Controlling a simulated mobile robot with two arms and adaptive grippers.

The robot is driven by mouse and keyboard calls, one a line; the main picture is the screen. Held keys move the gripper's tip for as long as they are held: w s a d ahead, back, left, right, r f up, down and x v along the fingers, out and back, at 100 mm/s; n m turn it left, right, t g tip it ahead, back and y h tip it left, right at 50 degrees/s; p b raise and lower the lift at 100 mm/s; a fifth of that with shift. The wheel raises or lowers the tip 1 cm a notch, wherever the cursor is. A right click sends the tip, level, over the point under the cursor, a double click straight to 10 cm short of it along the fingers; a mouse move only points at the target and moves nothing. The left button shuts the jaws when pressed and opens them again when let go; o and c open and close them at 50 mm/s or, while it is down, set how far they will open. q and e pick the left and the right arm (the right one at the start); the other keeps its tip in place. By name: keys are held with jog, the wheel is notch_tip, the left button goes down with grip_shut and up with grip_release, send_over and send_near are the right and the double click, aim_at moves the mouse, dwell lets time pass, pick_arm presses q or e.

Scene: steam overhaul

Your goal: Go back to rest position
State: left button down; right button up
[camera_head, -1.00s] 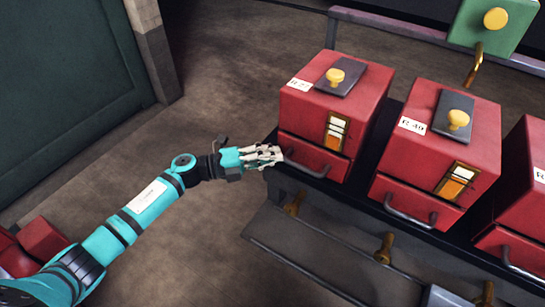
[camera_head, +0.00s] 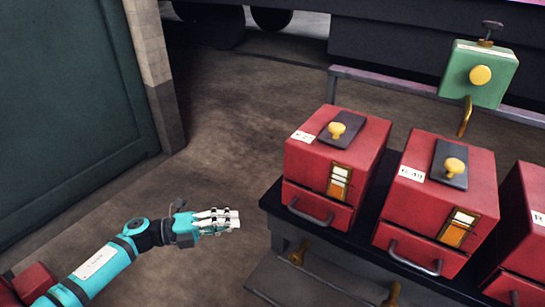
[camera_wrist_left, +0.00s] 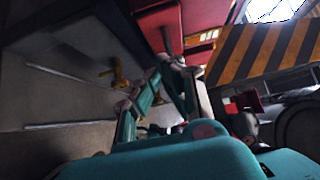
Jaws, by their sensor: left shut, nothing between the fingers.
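My left gripper (camera_head: 234,219) reaches in from the lower left in the head view. Its fingers are shut and empty, pointing right, over the floor just left of the bench. A gap lies between the fingertips and the nearest red box (camera_head: 330,170). The fingers also show in the left wrist view (camera_wrist_left: 160,68), with red boxes beyond them. My right gripper is not in view.
A dark bench (camera_head: 268,203) carries red boxes with drawer handles, including a second red box (camera_head: 430,205). A green box (camera_head: 480,75) stands behind on a rail. A green door (camera_head: 70,100) is at left. Open floor (camera_head: 235,120) lies between.

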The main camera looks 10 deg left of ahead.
pick_arm(q)
notch_tip(320, 180, down, 13)
jog(key=a+n+t+y, duration=0.2)
jog(key=n+t+y, duration=0.5)
jog(key=n+y, duration=1.05)
jog(key=s+f+n+g, duration=0.6)
jog(key=s+f+n, duration=0.25)
jog(key=s, duration=0.25)
jog(key=s+f+n+g+p, duration=0.1)
jog(key=s+f+p, duration=0.3)
jog(key=s, duration=0.6)
jog(key=s+f+n+g+p, duration=0.1)
jog(key=s+f+g+p, duration=0.3)
jog(key=s+p, duration=0.4)
jog(key=s+f+g+h+p, duration=0.1)
jog(key=s+f+p, duration=0.4)
jog(key=s, duration=0.9)
jog(key=shift+s+a+f+n+g+p, duration=0.15)
jog(key=shift+a+f+n+g+p, duration=0.2)
jog(key=shift+g+p, duration=0.55)
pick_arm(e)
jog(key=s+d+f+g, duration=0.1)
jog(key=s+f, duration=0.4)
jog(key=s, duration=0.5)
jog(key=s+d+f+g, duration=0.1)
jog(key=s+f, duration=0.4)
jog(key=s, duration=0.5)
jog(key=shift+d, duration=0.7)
